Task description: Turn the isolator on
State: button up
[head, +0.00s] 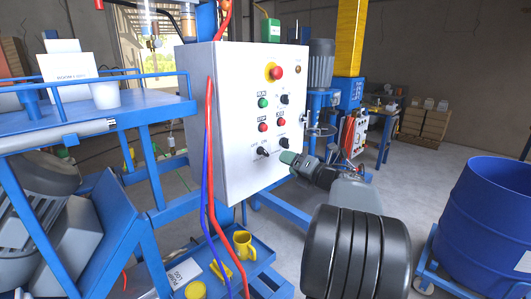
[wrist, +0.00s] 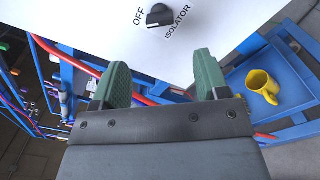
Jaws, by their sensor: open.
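The isolator is a black rotary knob (wrist: 158,15) on the white panel, with the labels OFF and ISOLATOR beside it in the wrist view. In the head view it appears to be the black knob (head: 263,151) low on the control box (head: 228,110). Its exact pointer setting is hard to read. My gripper (wrist: 160,72) is open and empty, its two green fingers apart, with the knob beyond the gap between them. In the head view my gripper (head: 287,157) is close to the lower front of the box, right of the knob; the fingers overlap there.
A red emergency button (head: 277,72) and several other buttons sit higher on the box. Red and blue cables (head: 211,180) hang along its left side. A blue tray with a yellow mug (head: 244,245) is below. A blue drum (head: 485,215) stands at right.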

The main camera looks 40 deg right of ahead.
aim_at(267, 153)
jog(key=w, duration=0.3)
jog(key=w+a+p, duration=0.1)
jog(key=w, duration=0.3)
jog(key=w+a+p, duration=0.1)
jog(key=w, duration=0.3)
jog(key=shift+w, duration=0.15)
jog(key=shift+c, duration=0.5)
jog(key=c, duration=0.8)
